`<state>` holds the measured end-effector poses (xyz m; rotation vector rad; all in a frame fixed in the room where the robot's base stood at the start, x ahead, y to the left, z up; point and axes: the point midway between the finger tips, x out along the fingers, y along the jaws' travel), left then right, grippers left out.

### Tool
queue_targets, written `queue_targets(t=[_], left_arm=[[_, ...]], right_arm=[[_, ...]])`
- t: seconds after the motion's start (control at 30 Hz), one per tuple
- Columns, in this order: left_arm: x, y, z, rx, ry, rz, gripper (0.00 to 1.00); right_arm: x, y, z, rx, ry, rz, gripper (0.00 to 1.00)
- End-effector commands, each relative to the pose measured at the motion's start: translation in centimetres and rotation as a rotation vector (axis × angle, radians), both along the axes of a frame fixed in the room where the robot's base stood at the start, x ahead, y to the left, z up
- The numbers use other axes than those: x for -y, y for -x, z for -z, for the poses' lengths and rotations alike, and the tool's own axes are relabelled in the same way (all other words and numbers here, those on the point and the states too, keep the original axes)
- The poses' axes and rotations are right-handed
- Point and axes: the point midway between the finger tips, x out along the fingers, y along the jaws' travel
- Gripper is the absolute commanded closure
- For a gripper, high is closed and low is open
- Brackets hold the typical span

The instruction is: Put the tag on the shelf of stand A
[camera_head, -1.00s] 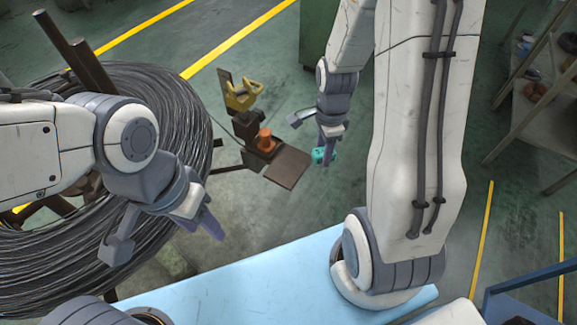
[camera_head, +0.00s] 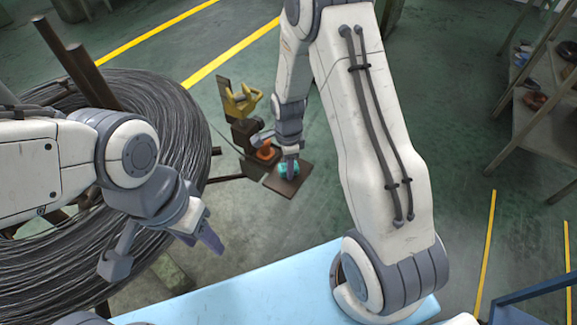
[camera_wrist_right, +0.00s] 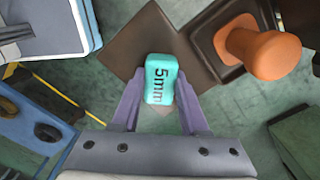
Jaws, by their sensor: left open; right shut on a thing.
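The tag (camera_wrist_right: 161,78) is a turquoise block marked "5mm". My right gripper (camera_wrist_right: 158,100) is shut on it in the right wrist view. In the head view the tag (camera_head: 288,169) shows at the tip of my right gripper (camera_head: 291,160), over the brown shelf plate (camera_head: 290,184) of the stand. The shelf plate (camera_wrist_right: 133,50) also shows behind the tag in the wrist view. I cannot tell whether the tag touches the plate. My left gripper (camera_head: 205,235) is open and empty in front of the wire coil.
An orange knob-shaped piece (camera_wrist_right: 262,50) stands beside the plate, close to my right gripper. A yellow part (camera_head: 240,103) tops the stand. A large wire coil (camera_head: 175,120) is at left. A shelf rack (camera_head: 540,110) stands at right.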

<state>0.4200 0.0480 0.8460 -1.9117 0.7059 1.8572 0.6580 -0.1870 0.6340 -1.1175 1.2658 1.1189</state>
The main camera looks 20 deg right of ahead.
Motion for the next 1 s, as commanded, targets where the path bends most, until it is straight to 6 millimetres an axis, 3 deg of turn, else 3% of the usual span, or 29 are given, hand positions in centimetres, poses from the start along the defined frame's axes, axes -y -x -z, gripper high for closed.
queue_targets(t=[0.3, 0.33, 0.4, 0.77, 0.87, 1.0], left_arm=[[0.0, 0.0, 0.2, 0.0, 0.0, 0.0, 0.5], [0.0, 0.0, 0.2, 0.0, 0.0, 0.0, 0.5], [0.0, 0.0, 0.1, 0.0, 0.0, 0.0, 0.5], [0.0, 0.0, -0.1, 0.0, 0.0, 0.0, 0.5], [0.0, 0.0, -0.4, 0.0, 0.0, 0.0, 0.5], [0.0, 0.0, -1.0, 0.0, 0.0, 0.0, 0.5]], right_arm=[[0.0, 0.0, 0.3, 0.001, 0.0, 0.0, 1.0], [0.0, 0.0, 0.3, 0.001, 0.0, 0.0, 0.52], [0.0, 0.0, 0.2, 0.001, 0.0, 0.0, 0.26], [0.0, 0.0, -0.1, 0.002, 0.0, 0.0, 0.26], [0.0, -0.1, -1.1, 0.003, 0.0, 0.0, 0.26], [0.0, -0.2, -3.9, 0.007, 0.0, 0.0, 0.26]])
